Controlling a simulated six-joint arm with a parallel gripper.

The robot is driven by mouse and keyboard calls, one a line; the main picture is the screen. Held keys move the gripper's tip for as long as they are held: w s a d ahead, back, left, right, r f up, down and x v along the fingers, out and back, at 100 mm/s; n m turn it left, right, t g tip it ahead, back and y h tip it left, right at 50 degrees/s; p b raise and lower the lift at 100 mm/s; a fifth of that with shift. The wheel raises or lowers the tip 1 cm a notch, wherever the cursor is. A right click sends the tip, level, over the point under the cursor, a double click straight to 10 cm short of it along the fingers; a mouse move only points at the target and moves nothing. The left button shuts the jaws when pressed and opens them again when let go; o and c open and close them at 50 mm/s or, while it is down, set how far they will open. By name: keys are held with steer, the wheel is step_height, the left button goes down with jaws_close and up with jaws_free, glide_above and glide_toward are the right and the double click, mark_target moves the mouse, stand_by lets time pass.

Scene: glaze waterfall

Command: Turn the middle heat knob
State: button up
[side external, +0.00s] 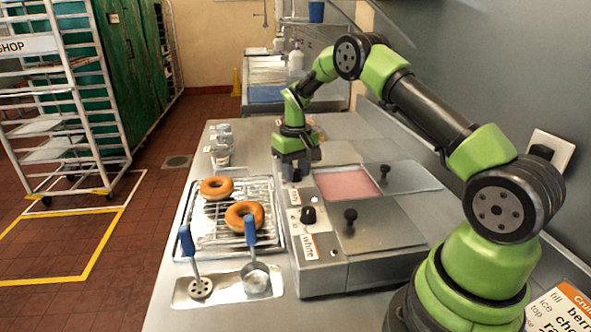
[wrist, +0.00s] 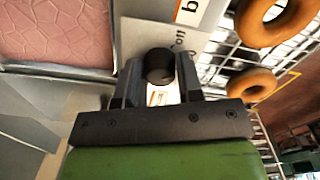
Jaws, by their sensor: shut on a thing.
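My gripper (side external: 295,178) points down over the control strip at the left edge of the glaze warmer. In the wrist view, my gripper (wrist: 160,82) has its two fingers on either side of a round black knob (wrist: 159,64), shut on it. An "off" marking is printed beside this knob. A label partly reading "b" lies close by. In the side view the gripper hides this knob, beside the pink well (side external: 346,184), the middle one. Another black knob (side external: 308,214) stands free nearer the camera, by the "White" label (side external: 309,247).
Two doughnuts (side external: 244,214) rest on a wire rack (side external: 205,244) at the left. Small cups (side external: 221,154) stand behind the rack.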

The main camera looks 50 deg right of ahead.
mark_target(296, 171)
steer(key=m, duration=0.4)
steer(key=shift+m, duration=2.3)
steer(key=o, duration=0.9)
steer(key=shift+r, duration=0.1)
step_height(296, 171, up, 10)
steer(key=shift+f, duration=0.1)
